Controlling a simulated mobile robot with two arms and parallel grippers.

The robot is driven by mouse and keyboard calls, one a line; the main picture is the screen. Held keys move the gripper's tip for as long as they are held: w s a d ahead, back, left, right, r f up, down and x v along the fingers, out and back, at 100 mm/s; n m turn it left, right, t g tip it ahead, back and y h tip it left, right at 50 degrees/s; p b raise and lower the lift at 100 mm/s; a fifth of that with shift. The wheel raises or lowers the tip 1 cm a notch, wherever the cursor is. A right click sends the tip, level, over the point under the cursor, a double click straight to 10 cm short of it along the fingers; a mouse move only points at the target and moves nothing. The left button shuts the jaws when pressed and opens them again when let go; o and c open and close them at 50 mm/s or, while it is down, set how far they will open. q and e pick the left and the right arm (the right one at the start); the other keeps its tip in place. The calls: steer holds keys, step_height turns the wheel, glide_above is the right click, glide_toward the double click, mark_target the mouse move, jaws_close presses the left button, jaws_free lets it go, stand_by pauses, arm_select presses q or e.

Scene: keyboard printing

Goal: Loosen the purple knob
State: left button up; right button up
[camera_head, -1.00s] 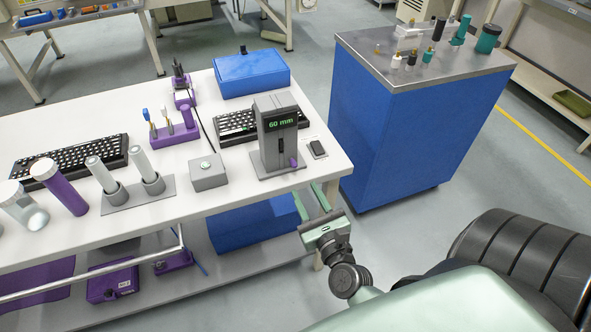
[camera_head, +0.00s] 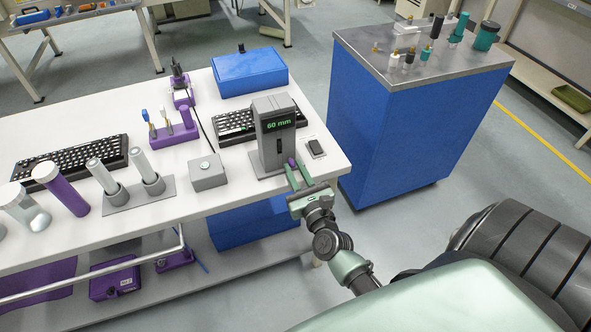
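The purple knob (camera_head: 292,162) is small and sits low on the right side of the front of a grey device (camera_head: 272,137) with a green "60 mm" display. The device stands near the table's right front corner. My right gripper (camera_head: 298,174) is at the knob, its two green fingers pointing up toward it, one on each side as seen here. The fingers are apart; whether they touch the knob cannot be told. My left gripper is not in view.
A black keyboard (camera_head: 233,127) lies behind the device, and a small black item (camera_head: 315,147) lies to its right. A grey box with a button (camera_head: 208,172) is to its left. A blue cabinet (camera_head: 400,125) stands right of the table (camera_head: 235,199).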

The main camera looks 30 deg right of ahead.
jaws_close()
steer(key=shift+n, duration=0.3)
steer(key=n+p, duration=0.1)
steer(key=n, duration=0.5)
steer(key=shift+r+p, duration=0.1)
steer(key=shift+p, duration=0.2)
steer(key=n+p, duration=0.1)
steer(key=n, duration=0.3)
steer(key=n+p, duration=0.1)
steer(key=n, duration=0.2)
steer(key=shift+n, duration=0.4)
steer(key=n+p, duration=0.2)
steer(key=n, duration=0.4)
steer(key=n+p, duration=0.2)
steer(key=n, duration=0.3)
steer(key=shift+n, duration=0.4)
